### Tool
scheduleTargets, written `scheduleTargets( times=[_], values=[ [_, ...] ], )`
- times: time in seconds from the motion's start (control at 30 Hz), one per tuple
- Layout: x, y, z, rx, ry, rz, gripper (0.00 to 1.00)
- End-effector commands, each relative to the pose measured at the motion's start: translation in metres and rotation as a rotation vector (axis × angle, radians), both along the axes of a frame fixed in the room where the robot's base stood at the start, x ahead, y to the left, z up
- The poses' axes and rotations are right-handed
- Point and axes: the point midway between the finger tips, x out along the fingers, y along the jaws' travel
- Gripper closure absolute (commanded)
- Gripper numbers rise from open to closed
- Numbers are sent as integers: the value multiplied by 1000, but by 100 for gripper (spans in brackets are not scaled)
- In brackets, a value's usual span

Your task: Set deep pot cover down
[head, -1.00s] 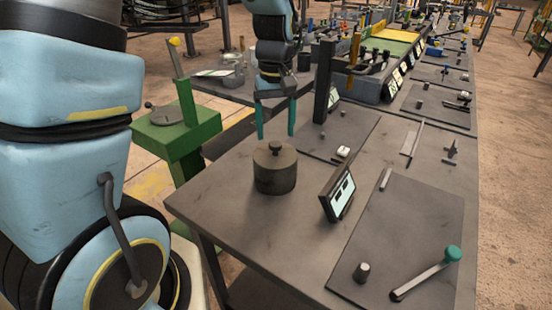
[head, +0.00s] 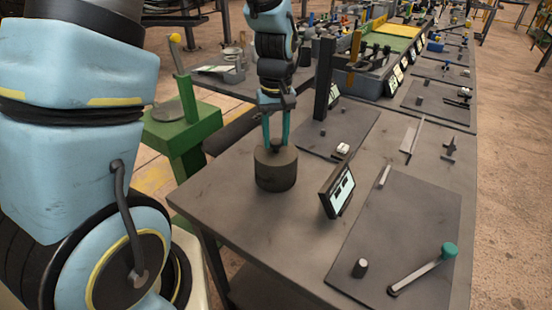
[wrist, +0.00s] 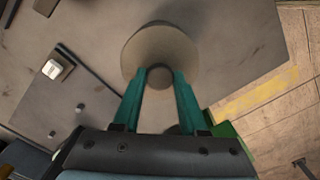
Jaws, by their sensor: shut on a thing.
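A dark, round deep pot (head: 276,172) stands upright on the grey table near its left edge. Its flat cover (head: 262,156) is on top, with no clear gap seen between cover and pot. My gripper (head: 276,146) points down over the middle of the cover, its teal fingers shut on the cover's small dark knob. In the wrist view the round cover (wrist: 150,48) lies beyond my gripper's fingertips (wrist: 160,70).
A tilted display (head: 338,190) stands on the table (head: 230,205) right of the pot. A dark post (head: 324,80) rises behind. A lever with a teal knob (head: 449,251) lies at front right. A green stand (head: 185,125) is left of the table.

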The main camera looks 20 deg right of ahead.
Motion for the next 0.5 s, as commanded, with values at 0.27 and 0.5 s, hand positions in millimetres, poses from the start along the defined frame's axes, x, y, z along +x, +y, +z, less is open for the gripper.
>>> scheduleTargets(
  times=[0.27,0.5],
  values=[
    [0,0,0,0,0,0,100],
    [0,0,0,0,0,0,100]
  ],
)
